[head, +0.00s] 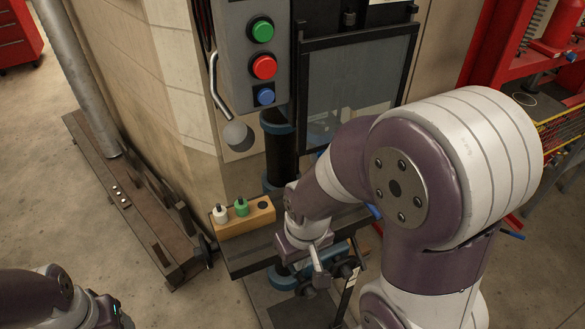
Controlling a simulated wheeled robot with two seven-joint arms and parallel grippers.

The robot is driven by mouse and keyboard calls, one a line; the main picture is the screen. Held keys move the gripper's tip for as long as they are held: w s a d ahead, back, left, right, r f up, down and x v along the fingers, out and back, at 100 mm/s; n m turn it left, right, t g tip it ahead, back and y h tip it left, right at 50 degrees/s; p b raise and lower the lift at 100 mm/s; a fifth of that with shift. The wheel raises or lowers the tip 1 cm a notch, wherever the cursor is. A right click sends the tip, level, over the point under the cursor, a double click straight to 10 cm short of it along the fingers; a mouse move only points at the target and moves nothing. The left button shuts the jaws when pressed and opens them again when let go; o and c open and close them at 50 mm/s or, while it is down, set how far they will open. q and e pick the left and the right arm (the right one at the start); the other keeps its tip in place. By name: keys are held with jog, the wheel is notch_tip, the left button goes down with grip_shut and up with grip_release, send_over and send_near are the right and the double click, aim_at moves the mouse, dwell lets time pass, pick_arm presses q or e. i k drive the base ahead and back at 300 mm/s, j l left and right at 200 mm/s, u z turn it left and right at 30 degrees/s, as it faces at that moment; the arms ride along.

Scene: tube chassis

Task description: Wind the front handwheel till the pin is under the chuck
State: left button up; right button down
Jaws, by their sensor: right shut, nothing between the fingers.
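My right gripper (320,277) points down at the front of the machine's dark table (245,262), and its fingers look closed. It is close beside a dark handwheel (346,270), of which only part shows. I cannot tell whether the fingers touch it. A wooden block (262,217) on the table holds a white piece (220,213) and a green piece (241,206), and has a dark round spot at its right end. I cannot make out the pin or the chuck; my right arm covers much of that area. My left arm shows at the lower left, its gripper out of view.
A grey control box (246,62) with green, red and blue buttons hangs above. A lever with a grey ball (235,133) hangs beside it. A clear guard (352,90) stands behind my right arm. Another dark handwheel (207,250) is at the table's left end. A red rack stands right.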

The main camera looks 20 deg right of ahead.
aim_at(344, 268)
jog(key=k+l+z, duration=0.1)
jog(key=z, duration=0.25)
jog(key=l+z, duration=0.3)
jog(key=k+l+z, duration=0.15)
jog(key=z, duration=0.2)
